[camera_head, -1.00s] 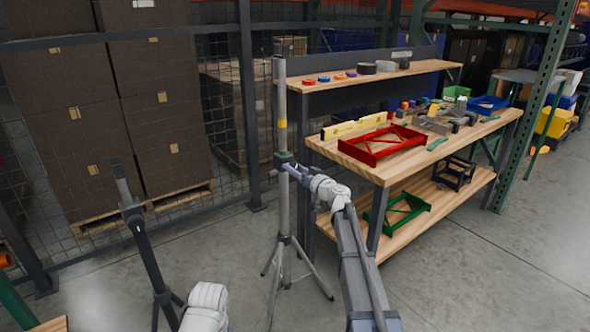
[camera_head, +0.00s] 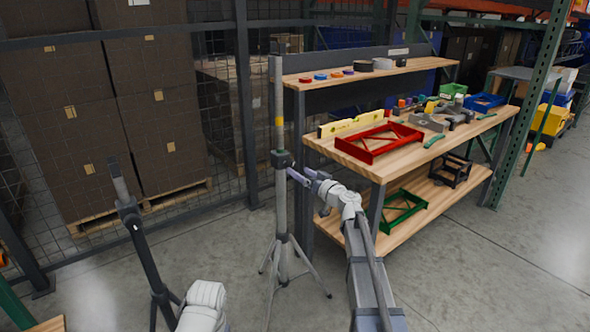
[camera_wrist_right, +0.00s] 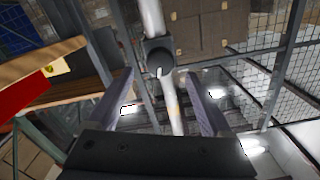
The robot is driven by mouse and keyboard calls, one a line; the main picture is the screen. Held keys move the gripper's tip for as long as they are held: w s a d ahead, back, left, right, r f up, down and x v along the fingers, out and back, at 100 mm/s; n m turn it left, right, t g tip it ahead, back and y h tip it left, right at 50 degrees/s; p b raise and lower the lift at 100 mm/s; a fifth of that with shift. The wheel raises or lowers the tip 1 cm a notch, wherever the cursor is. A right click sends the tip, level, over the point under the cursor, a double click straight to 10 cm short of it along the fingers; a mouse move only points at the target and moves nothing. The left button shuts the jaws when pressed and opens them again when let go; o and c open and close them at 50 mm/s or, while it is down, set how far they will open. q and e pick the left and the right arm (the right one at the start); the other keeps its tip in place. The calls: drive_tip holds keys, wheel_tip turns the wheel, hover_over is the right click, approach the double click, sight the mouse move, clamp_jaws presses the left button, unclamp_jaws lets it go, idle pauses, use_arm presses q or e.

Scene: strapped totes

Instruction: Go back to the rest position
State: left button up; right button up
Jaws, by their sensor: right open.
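My right gripper (camera_head: 300,175) is open and empty, just right of the collar (camera_head: 281,159) on a grey tripod stand (camera_head: 281,210). In the right wrist view my right gripper (camera_wrist_right: 160,74) has its two fingers apart, with the stand's collar (camera_wrist_right: 159,56) and pole (camera_wrist_right: 173,115) showing in the gap between them. The fingertips look close to the pole; I cannot tell the exact distance. The stand is upright. My left gripper is not in view; only a white link of my left arm shows at the bottom of the head view.
A wooden workbench (camera_head: 350,172) with a red frame (camera_head: 378,142) and a yellow level (camera_head: 350,124) stands right of the stand. A green frame (camera_head: 402,208) is on its lower shelf. A dark stand (camera_head: 143,245) is at left before stacked boxes (camera_head: 80,130).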

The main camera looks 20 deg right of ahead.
sight(293, 167)
drive_tip(key=shift+v, duration=1.2)
drive_tip(key=shift+w, duration=0.15)
drive_tip(key=shift+x, duration=3.85)
